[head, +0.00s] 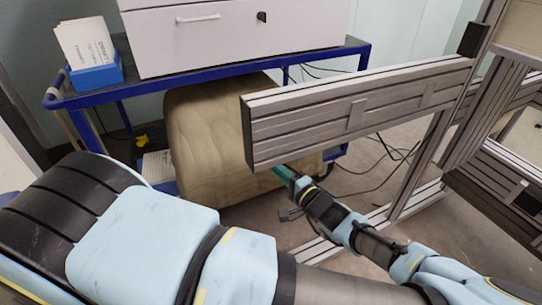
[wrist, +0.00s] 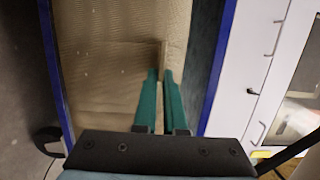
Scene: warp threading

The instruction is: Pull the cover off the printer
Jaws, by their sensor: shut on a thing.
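The cover (head: 205,125) is a tan, quilted-looking cloth over a boxy shape on the lower level of the blue cart. The printer itself is hidden under it. In the wrist view the cover (wrist: 110,50) fills the middle, with a raised fold between my fingertips. My gripper (wrist: 161,73) has green fingers shut on that fold. In the head view my gripper (head: 284,174) reaches the cover's lower right side, and the grey metal beam hides part of the contact.
A blue-framed cart (head: 155,93) carries a white drawer cabinet (head: 235,35) and a blue box of papers (head: 95,76). A grey aluminium beam (head: 350,108) crosses close above my gripper. Black cables (head: 375,178) lie on the floor at right.

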